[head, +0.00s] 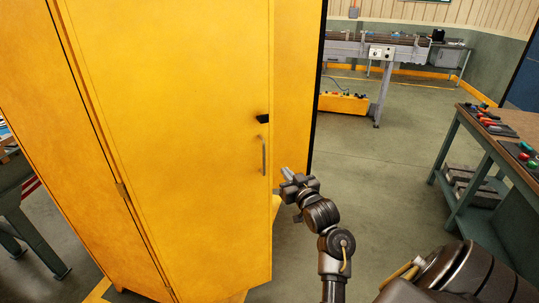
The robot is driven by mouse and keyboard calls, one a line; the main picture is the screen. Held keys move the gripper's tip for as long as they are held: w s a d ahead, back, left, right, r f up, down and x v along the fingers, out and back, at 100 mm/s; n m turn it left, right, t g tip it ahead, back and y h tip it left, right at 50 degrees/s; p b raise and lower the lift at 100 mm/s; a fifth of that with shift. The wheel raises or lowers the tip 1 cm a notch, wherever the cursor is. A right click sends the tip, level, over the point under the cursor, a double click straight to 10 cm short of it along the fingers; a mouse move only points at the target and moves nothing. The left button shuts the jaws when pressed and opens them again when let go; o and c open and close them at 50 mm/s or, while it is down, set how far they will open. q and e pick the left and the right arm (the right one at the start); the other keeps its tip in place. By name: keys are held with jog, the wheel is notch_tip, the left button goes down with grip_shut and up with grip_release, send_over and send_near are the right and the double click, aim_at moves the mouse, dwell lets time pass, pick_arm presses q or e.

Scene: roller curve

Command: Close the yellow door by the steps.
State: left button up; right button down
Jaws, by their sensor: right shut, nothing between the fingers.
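The yellow door (185,150) is a tall flat panel that fills the left middle of the head view. It has a grey vertical handle (264,155) and a small black latch piece (262,118) near its right edge. A hinge shows near its lower left edge. Another yellow panel (296,80) stands to the right of the door edge; I cannot tell how far the door is open. My right gripper (285,172) is shut and empty, just right of the handle and the door's edge. I cannot tell whether it touches the door. My left gripper is not in view. No steps show.
A green workbench (480,165) with tools stands at the right. A grey conveyor machine (375,52) and an orange-yellow box (343,103) are at the back. Open floor (385,160) lies between. A dark table frame (28,215) is at the left edge.

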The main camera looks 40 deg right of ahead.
jog(key=p, duration=0.4)
send_near(270, 153)
jog(key=w+r, duration=0.1)
jog(key=w, duration=0.3)
jog(key=w+r, duration=0.1)
jog(key=w, duration=0.1)
jog(key=shift+r, duration=0.35)
jog(key=shift+w+d+f, duration=0.1)
jog(key=shift+w+d, duration=0.05)
jog(key=shift+w, duration=0.4)
